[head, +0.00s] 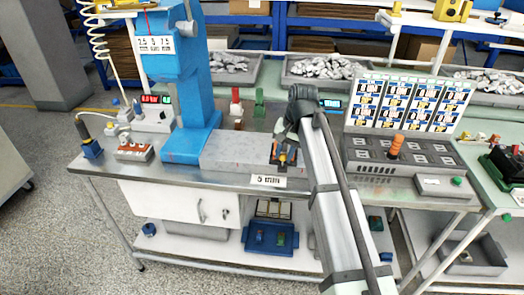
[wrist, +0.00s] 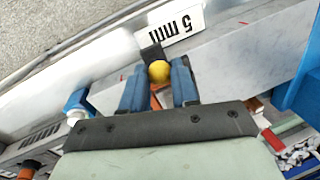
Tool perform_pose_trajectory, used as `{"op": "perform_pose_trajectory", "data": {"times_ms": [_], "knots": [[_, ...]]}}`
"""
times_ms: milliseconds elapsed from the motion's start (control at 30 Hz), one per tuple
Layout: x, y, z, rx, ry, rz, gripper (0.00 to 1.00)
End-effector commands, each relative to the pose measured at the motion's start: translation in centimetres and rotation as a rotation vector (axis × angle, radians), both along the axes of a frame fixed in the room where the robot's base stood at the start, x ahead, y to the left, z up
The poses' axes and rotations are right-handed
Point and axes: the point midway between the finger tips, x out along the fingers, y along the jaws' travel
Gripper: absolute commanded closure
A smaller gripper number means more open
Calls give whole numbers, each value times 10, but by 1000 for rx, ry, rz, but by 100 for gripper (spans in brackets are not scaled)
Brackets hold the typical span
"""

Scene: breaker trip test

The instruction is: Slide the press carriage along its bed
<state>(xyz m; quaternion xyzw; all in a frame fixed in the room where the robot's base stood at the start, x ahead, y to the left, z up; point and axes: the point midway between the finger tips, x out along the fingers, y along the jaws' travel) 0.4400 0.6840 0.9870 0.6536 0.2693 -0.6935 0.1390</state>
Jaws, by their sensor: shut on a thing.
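The blue press (head: 185,75) stands on the left of the bench, and its flat grey bed (head: 235,150) runs right from its foot. The small dark press carriage (wrist: 152,52) carries a round yellow knob (wrist: 159,72). My gripper (wrist: 158,84) has its two blue fingers on either side of the knob and is shut on it. In the head view my gripper (head: 285,154) is at the right end of the bed, near the front edge, and mostly hides the carriage. A white label (wrist: 183,22) with a 5 and further text sits beside the carriage.
A grey panel with several slots and an orange knob (head: 395,146) stands right of my arm. A red block (head: 236,108) and green block (head: 259,103) stand behind the bed. A small red-button box (head: 134,150) is left of the press. The bed between press and gripper looks clear.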

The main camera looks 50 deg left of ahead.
Motion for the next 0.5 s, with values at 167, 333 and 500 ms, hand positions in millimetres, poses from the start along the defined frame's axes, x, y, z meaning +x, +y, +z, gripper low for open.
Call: {"op": "perform_pose_trajectory", "data": {"times_ms": [167,333,500], "knots": [[26,-27,0,-1,-1,-3,100],[41,-41,0,-1,-1,-2,100],[48,-48,0,1,-1,0,100]]}}
